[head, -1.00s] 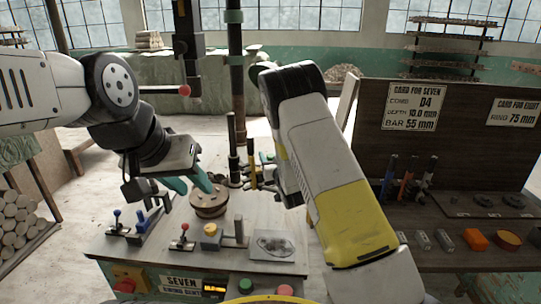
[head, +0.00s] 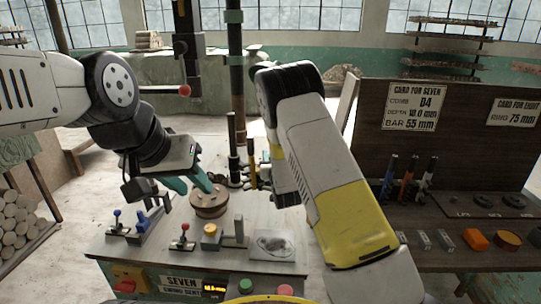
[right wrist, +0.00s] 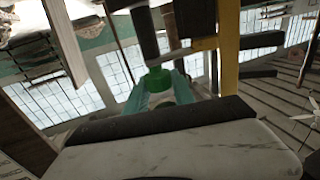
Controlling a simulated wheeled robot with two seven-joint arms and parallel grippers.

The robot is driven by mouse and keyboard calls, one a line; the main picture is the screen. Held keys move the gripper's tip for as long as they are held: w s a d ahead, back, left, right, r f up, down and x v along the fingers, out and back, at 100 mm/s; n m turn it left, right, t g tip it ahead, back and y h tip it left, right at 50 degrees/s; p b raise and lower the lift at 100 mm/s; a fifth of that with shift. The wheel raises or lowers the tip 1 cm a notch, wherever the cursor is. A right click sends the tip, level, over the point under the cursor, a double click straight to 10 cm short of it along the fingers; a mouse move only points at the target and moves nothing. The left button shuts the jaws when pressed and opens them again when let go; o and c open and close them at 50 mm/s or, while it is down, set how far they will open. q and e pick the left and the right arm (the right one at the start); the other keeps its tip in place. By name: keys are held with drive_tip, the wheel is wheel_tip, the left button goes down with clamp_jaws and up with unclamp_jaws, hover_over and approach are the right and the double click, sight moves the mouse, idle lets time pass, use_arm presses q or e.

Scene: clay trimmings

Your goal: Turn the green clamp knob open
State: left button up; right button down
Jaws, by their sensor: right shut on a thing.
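The green clamp knob (right wrist: 157,79) shows in the right wrist view, between the two teal fingers of my right gripper (right wrist: 160,88), which is shut on it. In the head view my right arm hides the knob and that gripper's fingertips. My left gripper (head: 190,183) has its teal fingers apart, above the bench at the round wooden block (head: 209,204). One finger overlaps the block's top in the picture; I cannot tell if they touch.
The bench top (head: 165,238) carries small levers, a yellow button (head: 211,238) and a clear dish (head: 274,243). A dark upright post (head: 237,95) rises behind. A card board (head: 450,130) and a side shelf with coloured parts stand at the right.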

drive_tip(key=m+h, duration=0.2)
drive_tip(key=h, duration=0.2)
drive_tip(key=shift+a+m, duration=0.1)
drive_tip(key=shift+m, duration=0.3)
drive_tip(key=shift+m+h, duration=0.8)
drive_tip(key=shift+h, duration=1)
drive_tip(key=c, duration=1.1)
unclamp_jaws()
drive_tip(key=shift+o, duration=0.2)
